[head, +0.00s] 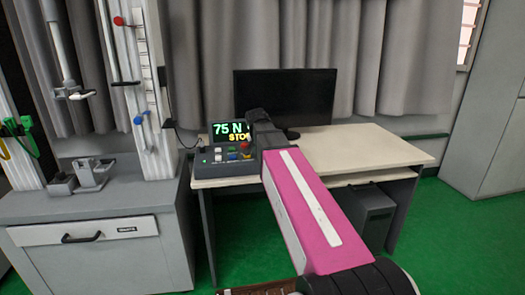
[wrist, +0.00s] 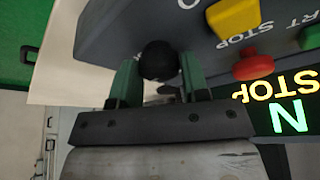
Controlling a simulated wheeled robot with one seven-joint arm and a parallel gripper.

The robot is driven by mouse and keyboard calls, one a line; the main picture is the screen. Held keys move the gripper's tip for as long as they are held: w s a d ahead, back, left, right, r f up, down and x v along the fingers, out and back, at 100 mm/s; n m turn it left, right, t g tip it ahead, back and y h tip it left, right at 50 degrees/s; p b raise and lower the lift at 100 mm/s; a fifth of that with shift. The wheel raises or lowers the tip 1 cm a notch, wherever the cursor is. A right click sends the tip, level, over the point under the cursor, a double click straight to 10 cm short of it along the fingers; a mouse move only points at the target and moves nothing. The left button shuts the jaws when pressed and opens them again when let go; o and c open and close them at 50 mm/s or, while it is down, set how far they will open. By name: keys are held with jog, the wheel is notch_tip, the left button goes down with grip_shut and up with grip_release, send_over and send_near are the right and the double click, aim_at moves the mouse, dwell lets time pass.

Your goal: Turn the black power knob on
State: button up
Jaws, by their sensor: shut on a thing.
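The black power knob (wrist: 159,60) is a round dark ball shape on the grey control box (wrist: 110,30) in the wrist view. My gripper (wrist: 160,76) has its two green fingers on either side of the knob and is shut on it. In the head view my gripper (head: 262,132) is at the right end of the control box (head: 203,165), and my arm hides the knob there. The box's display (head: 230,134) shows "75 N" and part of "STOP"; the rest of its right side is covered.
A yellow button (wrist: 234,17) and a red button (wrist: 254,65) sit close beside the knob. The box stands on a pale desk (head: 370,150) with a black monitor (head: 285,95) behind. A drop tower rig (head: 150,90) stands on the grey cabinet (head: 100,255) at left.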

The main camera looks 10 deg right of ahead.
jog(key=shift+m+g+h, duration=0.3)
jog(key=shift+m+g, duration=0.1)
jog(key=shift+m, duration=0.9)
jog(key=o, duration=0.9)
jog(key=v, duration=1)
jog(key=shift+a+r, duration=0.25)
jog(key=shift+r, duration=0.05)
jog(key=shift+s, duration=0.15)
